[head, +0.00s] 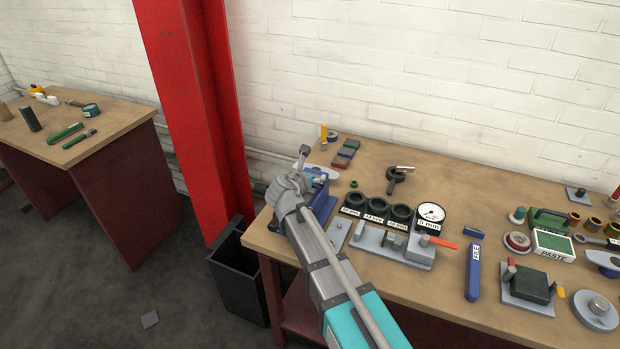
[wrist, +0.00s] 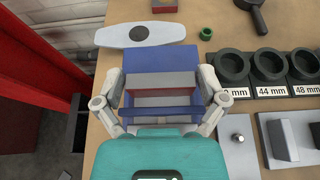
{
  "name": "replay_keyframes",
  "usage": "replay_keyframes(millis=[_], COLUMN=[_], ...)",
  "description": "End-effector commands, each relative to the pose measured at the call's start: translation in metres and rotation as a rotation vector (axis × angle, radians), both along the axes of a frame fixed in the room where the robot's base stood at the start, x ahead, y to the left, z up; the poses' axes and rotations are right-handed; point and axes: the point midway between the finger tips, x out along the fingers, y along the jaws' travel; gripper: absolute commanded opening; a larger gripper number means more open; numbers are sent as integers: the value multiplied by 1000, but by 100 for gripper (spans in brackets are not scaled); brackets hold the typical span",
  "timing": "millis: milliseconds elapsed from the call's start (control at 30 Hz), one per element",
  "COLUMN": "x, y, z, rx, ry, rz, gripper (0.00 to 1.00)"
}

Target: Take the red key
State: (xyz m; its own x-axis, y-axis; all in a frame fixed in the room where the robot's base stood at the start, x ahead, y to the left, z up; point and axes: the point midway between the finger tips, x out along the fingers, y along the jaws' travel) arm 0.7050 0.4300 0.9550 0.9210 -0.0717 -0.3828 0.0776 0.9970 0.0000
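A bar with a grey top and a red front side (wrist: 165,97), which looks like the red key, sits between the blue parts of a vise-like block (wrist: 160,58) in the wrist view. In the head view the blue block (head: 323,205) stands at the bench's left end, partly behind my arm, and the bar cannot be made out. My gripper (wrist: 161,86) is open, with one finger on each side of the block and the bar between them. I cannot tell whether the fingers touch anything. In the head view my gripper (head: 300,173) is at the block.
Black rings (head: 376,208) with size labels and a dial gauge (head: 431,215) stand right of the block. A grey fixture (head: 392,246) is in front of them. A white oval plate (wrist: 125,36) lies beyond the block.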

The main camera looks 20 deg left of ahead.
Motion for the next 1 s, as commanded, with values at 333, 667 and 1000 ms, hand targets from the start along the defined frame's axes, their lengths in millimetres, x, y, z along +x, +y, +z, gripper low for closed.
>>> replay_keyframes(millis=[333, 667, 1000], x=[0, 1, 1], y=[0, 0, 0], z=[0, 3, 23], rx=[0, 0, 0], ry=[0, -1, -1], rz=[0, 0, -1], gripper=[29, 29, 29])
